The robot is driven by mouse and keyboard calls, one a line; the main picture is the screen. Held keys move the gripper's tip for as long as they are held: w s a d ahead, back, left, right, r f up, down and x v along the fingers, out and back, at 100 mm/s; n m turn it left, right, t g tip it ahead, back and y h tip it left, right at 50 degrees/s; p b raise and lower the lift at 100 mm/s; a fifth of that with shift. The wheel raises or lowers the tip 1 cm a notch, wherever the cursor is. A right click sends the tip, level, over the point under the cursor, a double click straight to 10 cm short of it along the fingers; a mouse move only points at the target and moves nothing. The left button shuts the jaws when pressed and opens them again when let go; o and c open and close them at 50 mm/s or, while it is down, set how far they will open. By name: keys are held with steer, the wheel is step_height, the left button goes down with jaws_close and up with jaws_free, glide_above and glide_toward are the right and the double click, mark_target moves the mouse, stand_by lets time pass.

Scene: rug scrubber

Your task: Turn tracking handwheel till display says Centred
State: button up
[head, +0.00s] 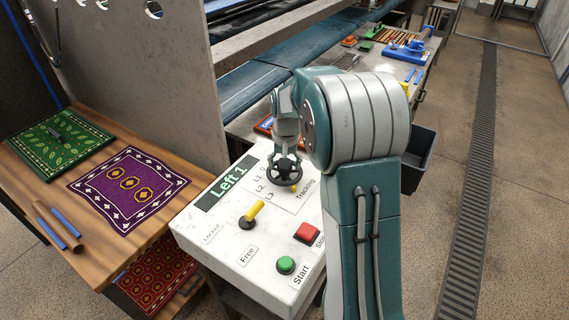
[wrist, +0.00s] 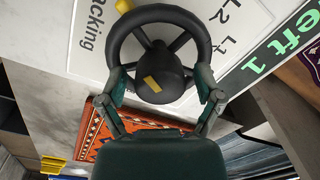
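The black tracking handwheel (head: 285,171) stands on the sloped white control panel (head: 205,232), beside the word Tracking. The display (head: 226,184) on the panel's left edge reads "Left 1" in green. My gripper (head: 287,150) reaches down from above onto the handwheel. In the wrist view the handwheel (wrist: 158,50) shows a dark hub with a yellow mark, and my gripper (wrist: 161,88) has one finger at each side of the rim, both seeming to touch it. The display (wrist: 272,58) is partly cut off there, showing "eft 1".
A yellow-handled lever (head: 254,210) stands between the Locked and Free labels. A red stop button (head: 307,232) and a green start button (head: 286,265) sit close to my arm. Left is a wooden table (head: 85,190) with a purple rug (head: 130,187) and a green rug (head: 58,137).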

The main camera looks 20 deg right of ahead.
steer(key=shift+r, duration=0.15)
step_height(320, 180, up, 12)
steer(key=shift+d, duration=0.15)
stand_by(0.5)
stand_by(0.3)
steer(key=s+a+r+n+t, duration=0.1)
steer(key=s+a+r+t, duration=0.2)
steer(key=s, duration=0.4)
steer(key=s+a+r+n, duration=0.2)
steer(key=s+a+r, duration=0.15)
steer(key=s, duration=0.35)
steer(key=s+a+f+n+t, duration=0.1)
steer(key=s+a+f, duration=0.1)
steer(key=s, duration=0.4)
steer(key=s+a+f+t, duration=0.1)
steer(key=s+a+f, duration=0.1)
steer(key=s, duration=0.4)
steer(key=shift+s+a+f+n+t, duration=0.2)
steer(key=shift+s+n+t, duration=0.1)
steer(key=shift+s+n, duration=0.1)
steer(key=shift+r, duration=0.1)
stand_by(3.3)
